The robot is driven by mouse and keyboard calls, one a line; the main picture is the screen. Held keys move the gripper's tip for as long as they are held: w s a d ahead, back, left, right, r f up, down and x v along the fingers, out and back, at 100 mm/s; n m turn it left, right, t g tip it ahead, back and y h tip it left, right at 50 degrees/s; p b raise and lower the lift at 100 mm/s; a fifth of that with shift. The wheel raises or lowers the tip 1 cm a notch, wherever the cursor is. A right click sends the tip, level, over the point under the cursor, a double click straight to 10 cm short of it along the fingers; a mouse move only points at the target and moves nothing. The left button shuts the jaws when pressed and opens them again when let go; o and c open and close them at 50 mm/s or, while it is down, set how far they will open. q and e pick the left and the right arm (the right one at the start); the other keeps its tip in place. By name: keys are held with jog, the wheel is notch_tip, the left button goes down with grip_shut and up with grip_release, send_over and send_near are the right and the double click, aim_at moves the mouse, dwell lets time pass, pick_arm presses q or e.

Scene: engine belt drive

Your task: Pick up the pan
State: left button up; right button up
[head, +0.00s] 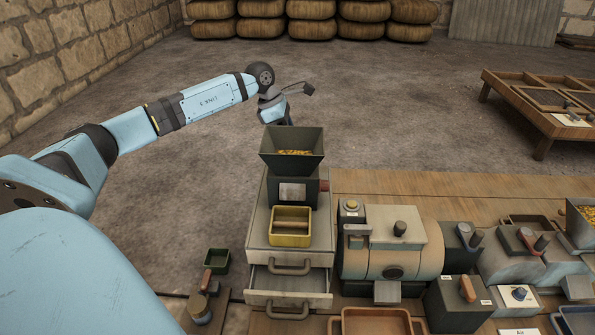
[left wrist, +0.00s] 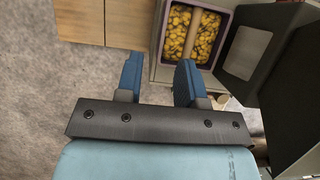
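A small yellow pan (head: 291,239) with a bar across it sits in front of the dark hopper machine, on top of the grey drawer cabinet. In the left wrist view, a dark-rimmed pan (left wrist: 210,64) holds yellow-orange pieces with a bar across; its rim looks different, so I cannot tell if it is the same one. My left gripper (head: 278,112) hangs behind the hopper in the head view, partly hidden by it. In its wrist view my left gripper (left wrist: 158,80) is open, with nothing between the blue fingers. My right gripper is not in view.
The flared dark hopper (head: 292,165) with yellow bits stands between my left gripper and the yellow pan. A drawer (head: 289,281) below is partly open. A round-bodied machine (head: 393,250) crowds the right side. A small green box (head: 216,262) is at lower left. Open floor lies behind.

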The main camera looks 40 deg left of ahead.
pick_arm(q)
jog(key=shift+x, duration=1.25)
jog(key=shift+d+f, duration=0.15)
jog(key=shift+f, duration=0.25)
jog(key=p+x, duration=0.1)
jog(key=x, duration=0.3)
jog(key=shift+s+d+f+p, duration=0.1)
jog(key=shift+s+p, duration=0.1)
jog(key=shift+p, duration=0.2)
jog(key=shift+w+f, duration=0.15)
jog(key=shift+f, duration=0.3)
grip_shut()
